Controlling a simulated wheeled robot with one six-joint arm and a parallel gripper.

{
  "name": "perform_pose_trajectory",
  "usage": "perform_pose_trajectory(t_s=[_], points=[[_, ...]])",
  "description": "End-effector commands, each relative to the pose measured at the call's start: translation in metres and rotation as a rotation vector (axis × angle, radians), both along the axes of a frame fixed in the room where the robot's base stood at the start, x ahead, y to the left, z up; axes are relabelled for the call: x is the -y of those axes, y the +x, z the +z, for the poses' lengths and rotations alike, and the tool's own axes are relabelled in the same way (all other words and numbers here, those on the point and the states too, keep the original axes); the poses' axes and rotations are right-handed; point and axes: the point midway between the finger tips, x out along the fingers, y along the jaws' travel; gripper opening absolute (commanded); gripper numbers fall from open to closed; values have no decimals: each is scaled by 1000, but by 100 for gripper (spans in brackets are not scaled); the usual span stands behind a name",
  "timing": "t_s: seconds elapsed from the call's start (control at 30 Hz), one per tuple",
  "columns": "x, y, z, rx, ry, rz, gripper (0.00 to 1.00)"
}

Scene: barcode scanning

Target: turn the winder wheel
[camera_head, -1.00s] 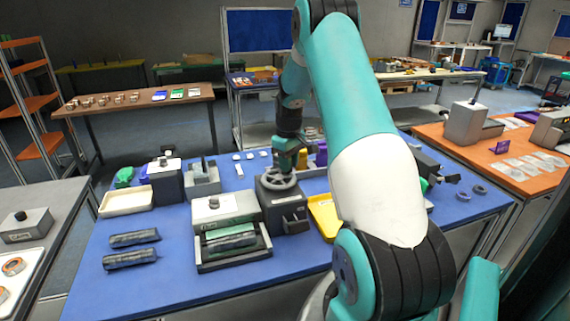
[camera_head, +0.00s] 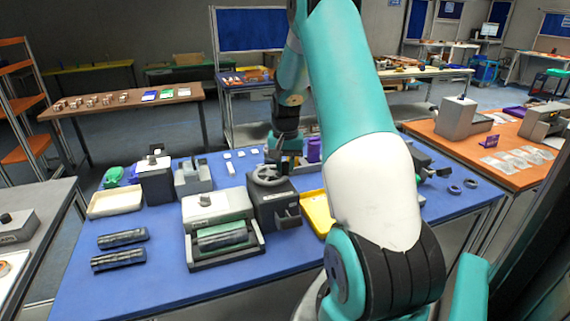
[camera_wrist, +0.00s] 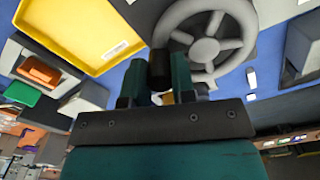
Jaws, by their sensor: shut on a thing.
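The grey spoked winder wheel (camera_head: 267,175) lies flat on top of a dark box-shaped winder (camera_head: 273,208) on the blue table. In the wrist view the wheel (camera_wrist: 207,45) fills the upper middle, with its round hub and spokes in sight. My gripper (camera_head: 285,155) is over the back right of the wheel. In the wrist view my gripper (camera_wrist: 160,72) is shut on a dark upright knob (camera_wrist: 160,60) at the wheel's rim. The knob is hidden in the head view.
A yellow tray (camera_head: 318,212) lies just right of the winder. A cream tray (camera_head: 115,202) and black rolls (camera_head: 122,238) lie further left. The front left of the blue table (camera_head: 90,290) is clear.

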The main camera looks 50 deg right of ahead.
Motion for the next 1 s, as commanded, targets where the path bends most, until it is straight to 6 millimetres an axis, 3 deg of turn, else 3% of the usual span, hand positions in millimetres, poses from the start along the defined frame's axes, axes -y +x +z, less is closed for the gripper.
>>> perform_pose_trajectory(t_s=[1.0], points=[[-40,-4,1,2,-1,-934,1]])
